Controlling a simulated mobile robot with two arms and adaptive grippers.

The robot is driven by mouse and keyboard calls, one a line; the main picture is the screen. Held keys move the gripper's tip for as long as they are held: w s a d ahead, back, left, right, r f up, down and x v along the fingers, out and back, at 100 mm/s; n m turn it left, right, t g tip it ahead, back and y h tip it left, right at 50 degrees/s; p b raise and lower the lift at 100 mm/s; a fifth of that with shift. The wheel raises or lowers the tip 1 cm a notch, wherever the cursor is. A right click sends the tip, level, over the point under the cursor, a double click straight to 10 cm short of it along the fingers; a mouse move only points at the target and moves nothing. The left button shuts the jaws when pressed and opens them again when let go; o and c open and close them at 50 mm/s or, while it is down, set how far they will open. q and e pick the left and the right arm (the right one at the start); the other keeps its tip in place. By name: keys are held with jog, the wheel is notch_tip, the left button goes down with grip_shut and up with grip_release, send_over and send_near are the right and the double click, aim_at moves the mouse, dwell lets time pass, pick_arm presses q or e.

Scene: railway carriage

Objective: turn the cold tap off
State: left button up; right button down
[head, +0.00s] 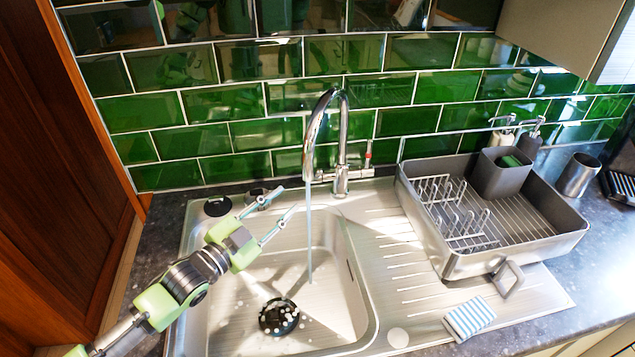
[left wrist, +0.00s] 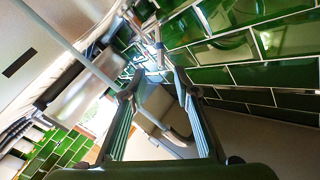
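A chrome tap (head: 342,140) with a tall curved spout stands behind the sink. A thin stream of water (head: 309,235) falls from its spout into the sink bowl (head: 335,300). A lever with a red mark (head: 368,155) is on the tap's right side. The cold lever on the left is hard to make out behind the spout. My left gripper (head: 287,200) is open and empty, over the back left of the bowl, left of the tap and apart from it. Its two spread fingers also show in the left wrist view (left wrist: 160,78). My right gripper is out of view.
A grey dish rack (head: 450,262) stands on the drainer at right, holding a dark caddy (head: 500,177). A striped sponge (head: 469,318) lies in front. A steel cup (head: 578,175) stands at far right. A wooden panel (head: 60,170) bounds the left side; green tiles (head: 230,135) bound the back.

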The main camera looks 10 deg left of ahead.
aim_at(315, 176)
pick_arm(q)
jog(key=p+x, duration=0.3)
jog(key=x, duration=1.1)
grip_shut()
